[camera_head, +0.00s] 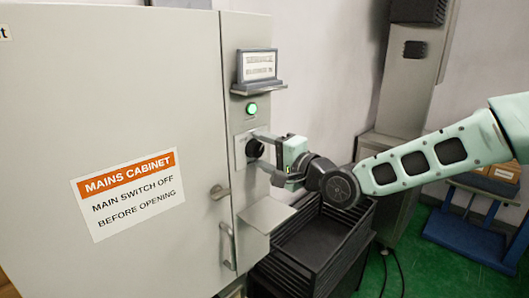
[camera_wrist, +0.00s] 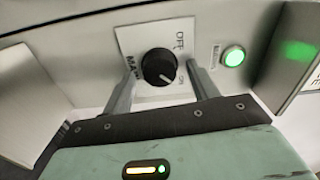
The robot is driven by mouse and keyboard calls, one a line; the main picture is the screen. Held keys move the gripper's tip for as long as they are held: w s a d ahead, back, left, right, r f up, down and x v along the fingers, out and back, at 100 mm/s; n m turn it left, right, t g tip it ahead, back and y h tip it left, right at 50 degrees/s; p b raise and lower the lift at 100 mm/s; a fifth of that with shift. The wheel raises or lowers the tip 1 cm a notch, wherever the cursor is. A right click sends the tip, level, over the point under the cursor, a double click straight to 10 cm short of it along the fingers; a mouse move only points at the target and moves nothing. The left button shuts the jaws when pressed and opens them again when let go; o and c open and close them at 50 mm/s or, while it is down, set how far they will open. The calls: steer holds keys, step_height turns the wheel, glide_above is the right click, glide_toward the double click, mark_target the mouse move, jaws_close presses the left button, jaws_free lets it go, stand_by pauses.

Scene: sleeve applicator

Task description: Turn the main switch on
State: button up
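The main switch is a round black knob (camera_wrist: 158,66) on a white label plate (camera_wrist: 130,40) in the wrist view. "OFF" is printed at the plate's upper right and what looks like "ON" at its lower right. The knob's white pointer line slants to the lower right, towards that second label. My gripper (camera_wrist: 161,72) is open, one finger on each side of the knob, with visible gaps between fingers and knob. In the head view the knob (camera_head: 254,148) sits on the cabinet's side panel, with my gripper (camera_head: 260,150) around it.
A green lamp (camera_head: 252,108) is lit above the switch; it also shows in the wrist view (camera_wrist: 233,56). A display on a small shelf (camera_head: 258,88) stands above it. The mains cabinet door (camera_head: 130,90) is shut. Black crates (camera_head: 315,240) stand below my arm.

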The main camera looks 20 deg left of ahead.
steer(key=b+v, duration=0.4)
steer(key=v, duration=1.3)
steer(key=shift+d, duration=0.2)
steer(key=shift+s, duration=0.15)
steer(key=s+d+f+n+g+h, duration=0.1)
steer(key=s+d+f+n+h, duration=0.1)
steer(key=s+f+n+h, duration=0.3)
steer(key=s+d+f+g+h, duration=0.1)
steer(key=s+d+f+h, duration=0.15)
steer(key=f, duration=0.45)
steer(key=s+d+n+g+h, duration=0.4)
steer(key=s+d+n+h, duration=0.2)
steer(key=s+d, duration=0.9)
steer(key=shift+s+d+f+g+h, duration=0.35)
steer(key=shift+s+h, duration=0.4)
steer(key=shift+h, duration=0.5)
steer(key=shift+a, duration=0.1)
